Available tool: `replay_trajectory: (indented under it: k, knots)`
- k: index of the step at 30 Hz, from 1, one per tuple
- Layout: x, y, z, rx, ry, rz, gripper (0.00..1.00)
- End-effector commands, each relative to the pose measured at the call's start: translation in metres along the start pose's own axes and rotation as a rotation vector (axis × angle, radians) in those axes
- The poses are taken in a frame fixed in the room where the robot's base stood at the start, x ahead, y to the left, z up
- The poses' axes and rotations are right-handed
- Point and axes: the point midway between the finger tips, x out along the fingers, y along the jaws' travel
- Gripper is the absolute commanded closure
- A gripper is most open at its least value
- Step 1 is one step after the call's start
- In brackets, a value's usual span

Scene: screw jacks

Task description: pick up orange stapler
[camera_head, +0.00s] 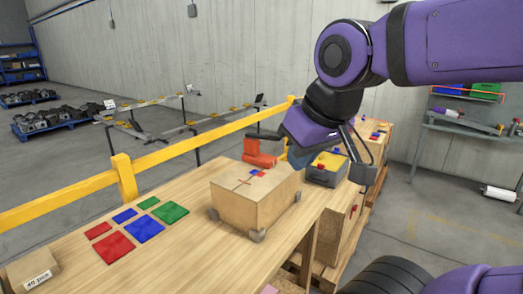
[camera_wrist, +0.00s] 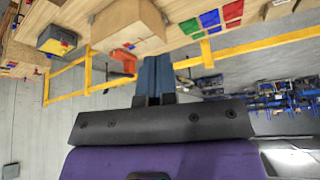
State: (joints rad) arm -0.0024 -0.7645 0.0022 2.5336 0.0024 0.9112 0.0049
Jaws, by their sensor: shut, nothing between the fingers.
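The orange stapler (camera_head: 260,152) is at the far edge of the wooden table, behind the cardboard box. It also shows in the wrist view (camera_wrist: 124,60), close to the left of the fingertips. My gripper (camera_head: 297,157) is just right of the stapler in the head view, and a gap seems to lie between them. In the wrist view the blue-grey fingers of my gripper (camera_wrist: 153,62) are together with nothing between them. The stapler's lower part is partly hidden behind the box in the head view.
A cardboard box (camera_head: 238,205) with grey corner feet stands in front of the stapler. A grey and yellow box (camera_head: 326,170) is to the right. Red, blue and green squares (camera_head: 143,228) lie flat at left. A yellow rail (camera_head: 190,142) runs behind the table.

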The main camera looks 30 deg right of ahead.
Motion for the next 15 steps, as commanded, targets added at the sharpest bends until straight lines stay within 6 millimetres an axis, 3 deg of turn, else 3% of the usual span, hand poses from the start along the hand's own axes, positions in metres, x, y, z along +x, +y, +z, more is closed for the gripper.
replay_trajectory:
  k: [12, 15]
  knots:
    - [0.0, 0.0, 0.0, 0.0, 0.0, 0.0, 1.0]
    - [-0.0003, 0.0002, -0.0021, -0.001, -0.002, 0.001, 0.77]
